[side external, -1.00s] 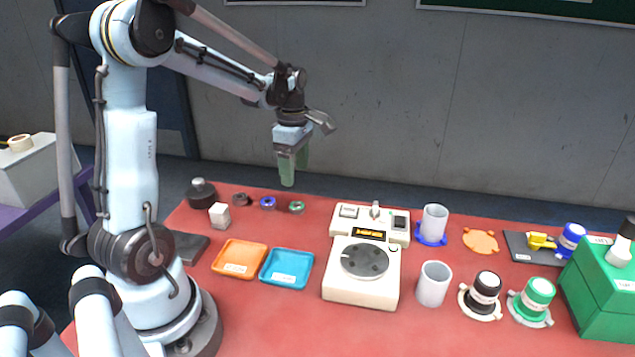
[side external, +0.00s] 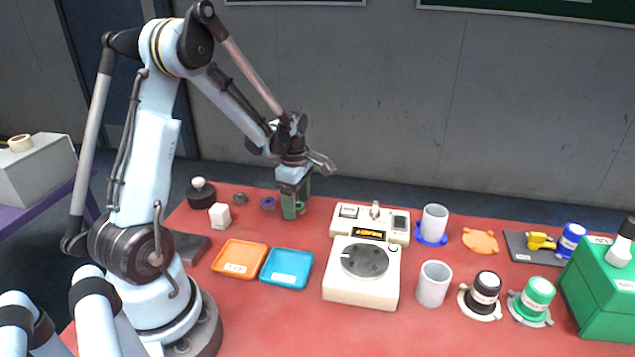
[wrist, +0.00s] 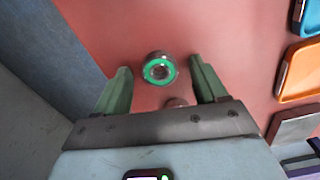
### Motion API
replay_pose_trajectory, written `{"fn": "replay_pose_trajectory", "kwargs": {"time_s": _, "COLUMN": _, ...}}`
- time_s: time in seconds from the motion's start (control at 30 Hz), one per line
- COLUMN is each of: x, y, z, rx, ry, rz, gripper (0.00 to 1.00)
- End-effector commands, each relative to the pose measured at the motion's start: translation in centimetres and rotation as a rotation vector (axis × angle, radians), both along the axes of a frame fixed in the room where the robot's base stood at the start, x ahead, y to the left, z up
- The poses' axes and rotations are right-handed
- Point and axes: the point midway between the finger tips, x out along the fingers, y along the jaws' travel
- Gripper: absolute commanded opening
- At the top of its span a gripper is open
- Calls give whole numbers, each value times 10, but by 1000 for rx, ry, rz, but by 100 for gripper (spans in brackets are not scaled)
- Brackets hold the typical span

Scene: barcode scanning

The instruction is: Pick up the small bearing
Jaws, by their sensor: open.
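A small metal bearing with a green ring (wrist: 159,72) lies on the red table. In the wrist view it sits between the tips of my gripper (wrist: 158,66), with a gap on each side. In the side view my gripper (side external: 292,214) points down at the table, and its green fingers mostly hide this bearing. A blue-ringed bearing (side external: 268,203) and a dark grey one (side external: 240,198) lie to the left of the fingers. My gripper is open and empty.
A dark knobbed weight (side external: 201,193) and a white cube (side external: 219,215) stand further left. Orange (side external: 239,258) and blue (side external: 286,268) trays lie in front. A cream scanner device (side external: 360,285) stands to the right. Cups and knobs are beyond it.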

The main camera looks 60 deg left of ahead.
Motion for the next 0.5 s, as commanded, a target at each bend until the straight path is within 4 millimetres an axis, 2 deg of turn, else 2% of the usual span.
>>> {"fn": "replay_pose_trajectory", "kwargs": {"time_s": 0.13, "x": 0, "y": 0, "z": 0, "rx": 0, "ry": 0, "rz": 0, "gripper": 72}}
{"fn": "replay_pose_trajectory", "kwargs": {"time_s": 0.17, "x": 0, "y": 0, "z": 0, "rx": 0, "ry": 0, "rz": 0, "gripper": 68}}
{"fn": "replay_pose_trajectory", "kwargs": {"time_s": 0.5, "x": 0, "y": 0, "z": 0, "rx": 0, "ry": 0, "rz": 0, "gripper": 16}}
